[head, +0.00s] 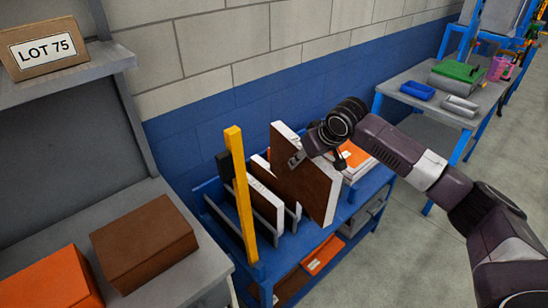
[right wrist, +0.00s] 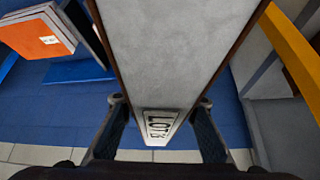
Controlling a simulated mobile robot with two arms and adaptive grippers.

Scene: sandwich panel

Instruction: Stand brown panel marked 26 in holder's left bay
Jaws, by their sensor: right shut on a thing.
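A brown panel (head: 308,190) with a pale edge is tilted above the bench in the head view. My right gripper (head: 310,150) is shut on it near its upper edge. In the right wrist view the fingers (right wrist: 157,108) sit on both sides of the panel's pale edge (right wrist: 180,50). A label (right wrist: 160,125) there reads LOT; its number is not legible. The holder's grey dividers (head: 292,219) stand left of and below the panel, with pale panels (head: 265,205) between them. The held panel hides part of the holder. My left gripper is not in view.
A yellow post (head: 240,190) rises at the holder's front left. Orange-topped panels (head: 354,154) lie stacked on the blue bench (head: 372,190) behind the held panel. A grey shelf with brown (head: 145,243) and orange (head: 50,282) boxes stands left. Open floor lies right.

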